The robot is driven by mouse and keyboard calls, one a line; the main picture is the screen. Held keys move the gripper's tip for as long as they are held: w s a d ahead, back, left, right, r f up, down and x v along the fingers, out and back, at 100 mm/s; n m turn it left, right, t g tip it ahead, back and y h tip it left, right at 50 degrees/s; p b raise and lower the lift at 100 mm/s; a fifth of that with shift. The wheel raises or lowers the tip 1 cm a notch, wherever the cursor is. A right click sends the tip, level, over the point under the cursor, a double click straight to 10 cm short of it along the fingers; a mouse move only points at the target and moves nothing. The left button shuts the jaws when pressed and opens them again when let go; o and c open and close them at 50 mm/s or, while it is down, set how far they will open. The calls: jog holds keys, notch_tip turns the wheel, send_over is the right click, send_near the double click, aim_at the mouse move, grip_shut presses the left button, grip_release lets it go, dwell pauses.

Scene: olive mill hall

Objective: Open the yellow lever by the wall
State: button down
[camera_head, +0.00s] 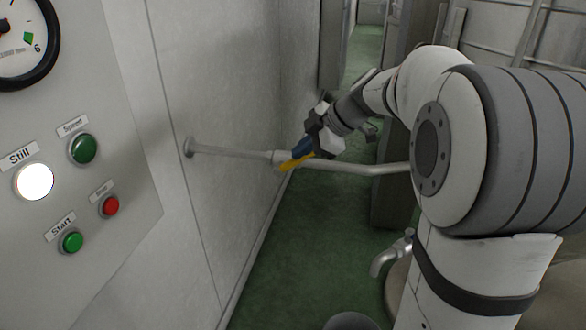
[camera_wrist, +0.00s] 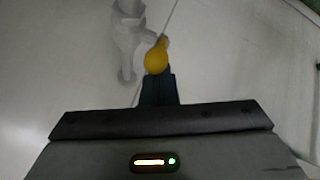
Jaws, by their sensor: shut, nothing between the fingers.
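The yellow lever (camera_head: 296,162) sits on a pale pipe (camera_head: 232,152) that comes out of the wall. In the wrist view the rounded yellow end of the lever (camera_wrist: 156,56) shows just beyond my fingertips, with the grey valve body (camera_wrist: 128,35) behind it. My gripper (camera_head: 303,149) is shut, with its dark blue fingers together at the lever. In the wrist view the closed fingers (camera_wrist: 158,88) point at the lever's end, and nothing shows between them. I cannot tell whether they touch it.
A control panel (camera_head: 84,200) with lit and coloured buttons and a gauge (camera_head: 22,45) stands at the left. The pipe runs on to the right behind my arm. A metal tap (camera_head: 391,254) is at the lower right. The green floor (camera_head: 310,240) below is clear.

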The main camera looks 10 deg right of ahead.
jog(key=d+f+y+b, duration=0.1)
jog(key=f+b, duration=0.1)
jog(key=b, duration=0.6)
jog(key=s+d+f+t+y+b, duration=0.1)
jog(key=d+f+b, duration=0.1)
jog(key=b, duration=0.7)
jog(key=shift+s+d+f+y, duration=0.15)
jog(key=shift+s+f+y, duration=0.15)
jog(key=shift+f, duration=0.55)
jog(key=shift+f+b, duration=0.25)
jog(key=shift+b, duration=0.05)
notch_tip(320, 180, up, 5)
jog(key=s+a+p, duration=0.1)
jog(key=s, duration=0.1)
jog(key=s+d+r+p, duration=0.1)
jog(key=s+d+p, duration=0.1)
jog(key=s+d, duration=0.3)
jog(key=d, duration=0.3)
jog(key=shift+d+r+t, duration=0.15)
jog(key=shift+r+t, duration=0.15)
jog(key=shift+r, duration=0.1)
